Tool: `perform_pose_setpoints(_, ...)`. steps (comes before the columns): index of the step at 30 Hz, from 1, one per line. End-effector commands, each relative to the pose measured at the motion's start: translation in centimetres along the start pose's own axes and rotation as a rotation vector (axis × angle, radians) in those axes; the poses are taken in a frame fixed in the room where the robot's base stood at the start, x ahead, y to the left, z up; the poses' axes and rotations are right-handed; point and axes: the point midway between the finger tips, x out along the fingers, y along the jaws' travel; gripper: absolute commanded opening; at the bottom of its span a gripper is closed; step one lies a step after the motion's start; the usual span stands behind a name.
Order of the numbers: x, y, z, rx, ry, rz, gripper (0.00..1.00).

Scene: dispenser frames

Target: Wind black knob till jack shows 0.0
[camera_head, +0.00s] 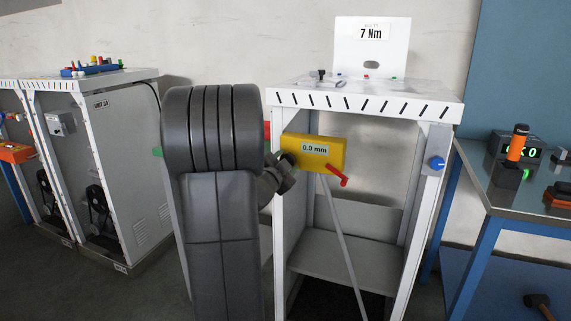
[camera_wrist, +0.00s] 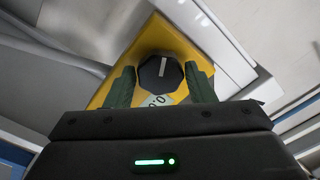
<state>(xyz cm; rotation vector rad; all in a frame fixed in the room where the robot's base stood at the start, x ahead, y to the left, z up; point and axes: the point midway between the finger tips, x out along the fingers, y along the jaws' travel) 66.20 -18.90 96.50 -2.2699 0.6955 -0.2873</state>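The yellow jack (camera_head: 326,162) sits in the upper front of the white dispenser frame, and its display (camera_head: 314,149) reads 0.0 mm. A red lever (camera_head: 339,175) sticks out at its right end. The black knob (camera_wrist: 161,73), with a pale index line, faces the wrist camera on the jack's yellow face. My gripper (camera_wrist: 160,80) has a green finger on each side of the knob, with yellow showing between fingers and knob, so it is open around it. In the head view my gripper (camera_head: 279,170) is at the jack's left end, and my arm hides the knob.
The white frame (camera_head: 437,107) has posts close to the jack and a diagonal strut (camera_head: 343,235) below it. A sign (camera_head: 372,33) on top reads 7 Nm. A blue button (camera_head: 436,163) is on the right post. Grey cabinets (camera_head: 129,150) stand left, a blue workbench (camera_head: 497,206) right.

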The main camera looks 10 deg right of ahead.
Motion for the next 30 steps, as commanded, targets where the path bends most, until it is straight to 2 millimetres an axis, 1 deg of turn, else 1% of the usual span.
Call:
perform_pose_setpoints(1,0.0,0.0,0.0,0.000,0.000,0.000,0.60)
perform_pose_setpoints(2,0.0,0.0,0.0,0.000,0.000,0.000,0.65)
perform_pose_setpoints(10,0.0,0.0,0.0,-0.001,0.000,0.000,0.66)
perform_pose_setpoints(14,-0.7,-0.1,0.0,-0.001,-0.001,-0.001,0.66)
perform_pose_setpoints(17,-2.3,-0.1,0.0,0.000,-0.001,-0.002,0.66)
perform_pose_setpoints(24,-7.8,-0.2,0.0,0.000,-0.002,-0.003,0.66)
perform_pose_setpoints(27,-9.9,-0.2,0.0,0.000,-0.002,-0.004,0.66)
perform_pose_setpoints(30,-11.7,-0.1,0.0,0.000,-0.002,-0.003,0.66)
